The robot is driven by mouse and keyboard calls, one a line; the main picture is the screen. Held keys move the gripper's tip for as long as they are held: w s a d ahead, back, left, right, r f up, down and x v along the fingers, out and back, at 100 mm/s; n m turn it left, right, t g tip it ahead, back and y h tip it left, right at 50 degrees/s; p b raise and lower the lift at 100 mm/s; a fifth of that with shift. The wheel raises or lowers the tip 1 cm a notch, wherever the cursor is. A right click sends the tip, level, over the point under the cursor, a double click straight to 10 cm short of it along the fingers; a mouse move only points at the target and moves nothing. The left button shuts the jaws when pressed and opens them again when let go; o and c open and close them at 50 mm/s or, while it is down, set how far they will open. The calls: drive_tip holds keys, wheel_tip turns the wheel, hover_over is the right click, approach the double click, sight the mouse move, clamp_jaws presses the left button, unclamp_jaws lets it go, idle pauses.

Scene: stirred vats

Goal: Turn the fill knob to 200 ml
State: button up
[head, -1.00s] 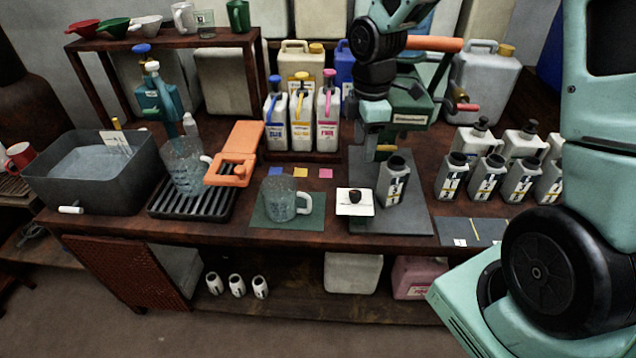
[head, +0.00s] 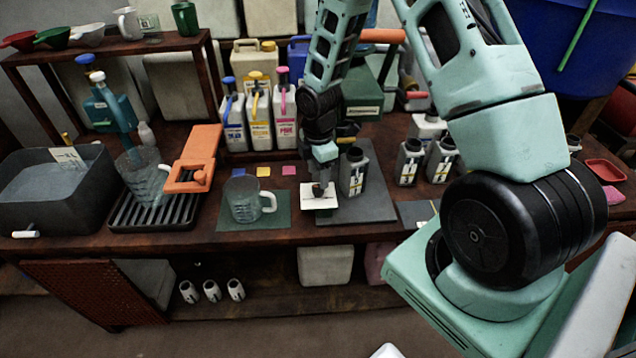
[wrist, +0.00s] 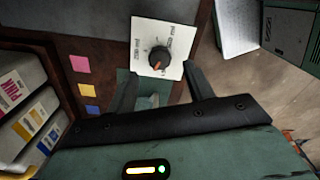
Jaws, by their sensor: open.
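The fill knob (wrist: 158,57) is a dark round knob with an orange pointer mark. It sits on a white dial plate (wrist: 172,35) with ml labels around it. In the wrist view the mark points to the lower left, near none of the labels I can read for certain. My gripper (wrist: 163,85) is open, its two dark fingers apart and the knob ahead of and between them, apparently not touched. In the head view my gripper (head: 322,182) is right above the white plate (head: 312,203) and hides most of the knob.
A glass jug (head: 243,200) stands on a green mat left of the plate. A grey bottle (head: 353,172) stands close to the right of my gripper. Colour pump bottles (head: 260,120) stand behind. An orange clamp-like piece (head: 195,160) is further left.

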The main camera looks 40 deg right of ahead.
sight(318, 187)
drive_tip(key=shift+f, duration=2.25)
drive_tip(key=c, duration=1)
drive_tip(key=shift+o, duration=0.2)
drive_tip(key=shift+m, duration=0.3)
drive_tip(key=m, duration=0.6)
drive_tip(key=shift+b, duration=0.3)
drive_tip(key=m, duration=0.7)
drive_tip(key=shift+b, duration=0.3)
